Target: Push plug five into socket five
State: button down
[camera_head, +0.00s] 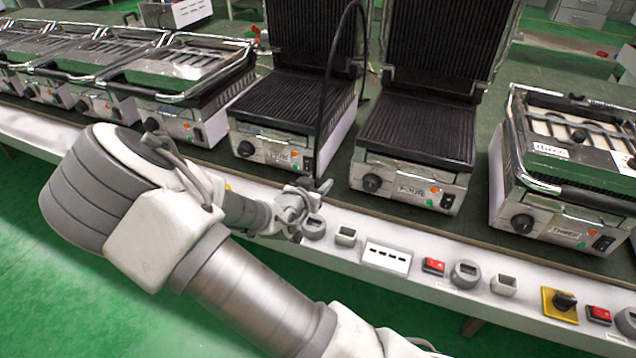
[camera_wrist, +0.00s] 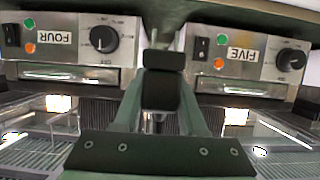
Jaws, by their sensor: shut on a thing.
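My gripper (camera_head: 299,203) is low over the front ledge, beside the round grey socket (camera_head: 314,229) in front of the grill marked FIVE. In the wrist view my gripper (camera_wrist: 162,112) is shut on a black plug (camera_wrist: 162,90), held between its two fingers. A black cable (camera_head: 327,95) rises from near the gripper in the head view and loops over grill five (camera_head: 275,155). The plug's tip is hidden, so I cannot tell whether it touches the socket. The FIVE label (camera_wrist: 241,53) shows upside down in the wrist view.
Grill four (camera_head: 410,185) and grill three (camera_head: 565,225) stand to the right, closed-lid grills (camera_head: 180,80) to the left.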

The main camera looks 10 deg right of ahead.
jog(key=shift+w+a, duration=0.1)
jog(key=shift+r, duration=0.1)
dwell(0.4)
jog(key=shift+f+b, duration=2.1)
jog(key=shift+f, duration=0.85)
jog(key=shift+f+b, duration=1.5)
jog(key=shift+f, duration=0.7)
jog(key=shift+c, duration=1.9)
grip_release()
jog(key=shift+r, duration=0.1)
jog(key=p+v, duration=0.6)
jog(key=v, duration=1.1)
jog(key=shift+s, duration=0.25)
